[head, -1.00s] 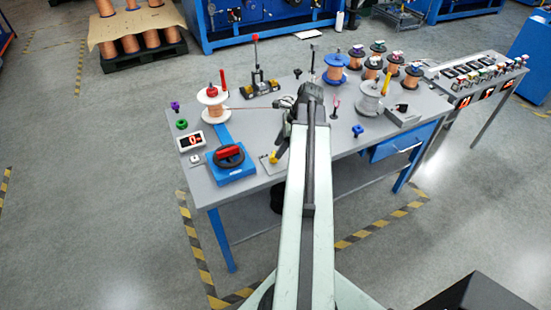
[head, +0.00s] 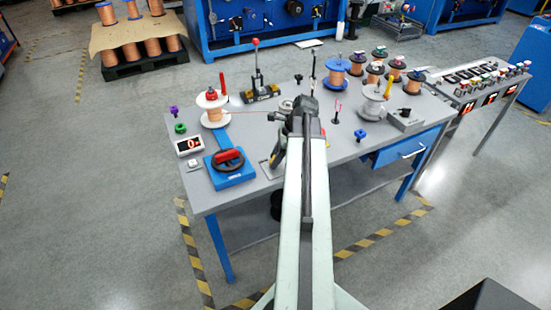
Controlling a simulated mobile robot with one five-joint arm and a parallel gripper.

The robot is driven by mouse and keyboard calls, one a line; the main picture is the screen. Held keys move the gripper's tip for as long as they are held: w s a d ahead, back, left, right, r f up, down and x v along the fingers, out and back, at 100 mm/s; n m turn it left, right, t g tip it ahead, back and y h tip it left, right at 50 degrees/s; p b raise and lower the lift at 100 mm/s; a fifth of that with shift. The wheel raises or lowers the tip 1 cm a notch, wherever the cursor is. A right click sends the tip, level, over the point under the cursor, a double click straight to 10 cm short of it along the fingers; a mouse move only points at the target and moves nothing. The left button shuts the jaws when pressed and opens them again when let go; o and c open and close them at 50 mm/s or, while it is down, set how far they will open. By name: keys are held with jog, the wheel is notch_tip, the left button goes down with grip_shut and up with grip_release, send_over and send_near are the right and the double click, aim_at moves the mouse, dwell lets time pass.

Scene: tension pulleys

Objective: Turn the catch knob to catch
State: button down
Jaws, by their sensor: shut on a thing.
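My gripper (head: 275,161) is low over the left middle of the grey workbench (head: 345,150), at a small pale plate (head: 266,171). The gripper is shut on this knob, which I take to be the catch knob. The fingertips are small and dark, and I cannot read the knob's angle. My arm covers the area to the right of the plate.
A white spool (head: 212,108) and a display (head: 189,144) lie farther left. A red-topped lever (head: 257,75) stands behind.

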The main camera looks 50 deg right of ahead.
jog(key=shift+s+a+n+g, duration=0.2)
jog(key=shift+n+g, duration=0.1)
jog(key=shift+n, duration=0.2)
jog(key=shift+w+n+g+y, duration=0.15)
jog(key=shift+n+g+y, duration=0.3)
jog(key=shift+n, duration=0.75)
jog(key=n+g, duration=0.1)
jog(key=n, duration=0.2)
jog(key=shift+w+d+n+y, duration=0.1)
jog(key=shift+n+y, duration=0.15)
jog(key=shift+n, duration=0.15)
jog(key=n+g, duration=0.1)
jog(key=n, duration=0.2)
jog(key=n+g, duration=0.1)
jog(key=n, duration=0.2)
jog(key=shift+g, duration=0.35)
jog(key=shift+n, duration=0.4)
jog(key=c, duration=1.1)
grip_release()
jog(key=shift+d, duration=0.1)
